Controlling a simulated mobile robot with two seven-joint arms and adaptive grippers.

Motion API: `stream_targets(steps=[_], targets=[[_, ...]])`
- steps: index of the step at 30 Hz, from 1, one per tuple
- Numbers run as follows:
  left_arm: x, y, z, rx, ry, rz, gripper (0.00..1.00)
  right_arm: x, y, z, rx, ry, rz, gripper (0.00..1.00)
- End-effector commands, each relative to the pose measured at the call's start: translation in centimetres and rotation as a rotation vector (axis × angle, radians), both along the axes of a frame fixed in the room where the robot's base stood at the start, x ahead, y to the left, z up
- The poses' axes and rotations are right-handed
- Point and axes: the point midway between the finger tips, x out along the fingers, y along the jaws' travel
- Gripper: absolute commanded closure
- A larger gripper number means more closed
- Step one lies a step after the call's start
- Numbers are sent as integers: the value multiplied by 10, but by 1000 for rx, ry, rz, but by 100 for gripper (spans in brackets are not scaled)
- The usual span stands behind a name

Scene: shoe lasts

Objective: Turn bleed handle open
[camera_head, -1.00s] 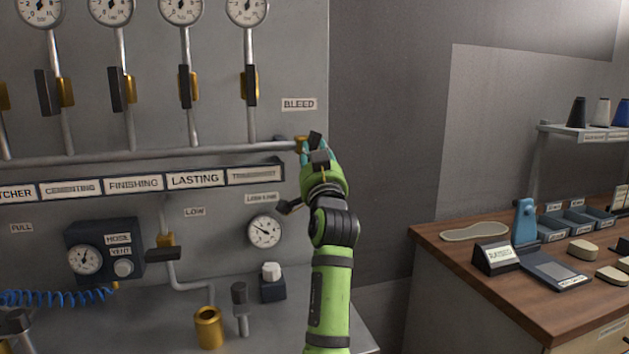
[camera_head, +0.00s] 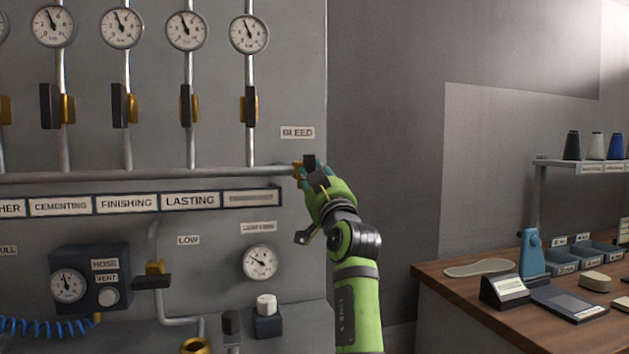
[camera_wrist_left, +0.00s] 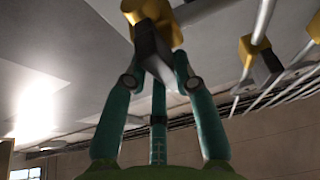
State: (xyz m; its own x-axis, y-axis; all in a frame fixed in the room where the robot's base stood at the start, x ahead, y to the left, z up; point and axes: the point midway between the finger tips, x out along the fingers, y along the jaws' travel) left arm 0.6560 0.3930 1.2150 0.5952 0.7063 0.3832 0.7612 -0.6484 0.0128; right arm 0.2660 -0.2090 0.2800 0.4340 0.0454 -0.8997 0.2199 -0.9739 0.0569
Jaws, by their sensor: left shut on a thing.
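The bleed handle (camera_head: 309,160) is a short dark lever on a brass valve at the right end of the horizontal pipe, under the BLEED label (camera_head: 297,132). My left gripper (camera_head: 313,174), with teal fingers and a green body, is at the handle and partly hides it and the valve. In the left wrist view the fingers (camera_wrist_left: 158,82) close on both sides of the dark grey handle (camera_wrist_left: 151,52), just below its brass valve body (camera_wrist_left: 148,12). The handle's exact angle is hard to tell. My right gripper is not in view.
Several gauges (camera_head: 248,34) and black-handled valves (camera_head: 250,106) line the grey panel (camera_head: 225,110) to the left. A pressure gauge (camera_head: 260,262) sits below left of my left arm. A wooden bench (camera_head: 445,283) with tools stands at right; the wall between is clear.

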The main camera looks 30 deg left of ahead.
Motion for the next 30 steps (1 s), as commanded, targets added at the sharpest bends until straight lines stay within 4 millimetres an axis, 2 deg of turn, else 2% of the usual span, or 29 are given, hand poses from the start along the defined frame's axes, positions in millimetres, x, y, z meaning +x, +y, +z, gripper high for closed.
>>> stream_targets(steps=[9, 10, 11, 12, 23, 30], targets=[[0, 0, 1, -4, -5, -4, 100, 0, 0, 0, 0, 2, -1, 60], [0, 0, 1, -4, -5, -4, 65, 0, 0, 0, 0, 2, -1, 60], [0, 0, 1, -4, -5, -4, 53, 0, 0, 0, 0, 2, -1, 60], [0, 0, 1, -3, -4, -3, 48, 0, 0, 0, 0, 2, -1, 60], [-2, -3, -1, -2, -3, -2, 48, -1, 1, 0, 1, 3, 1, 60], [-22, -28, -15, -3, -3, -5, 48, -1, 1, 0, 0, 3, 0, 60]])
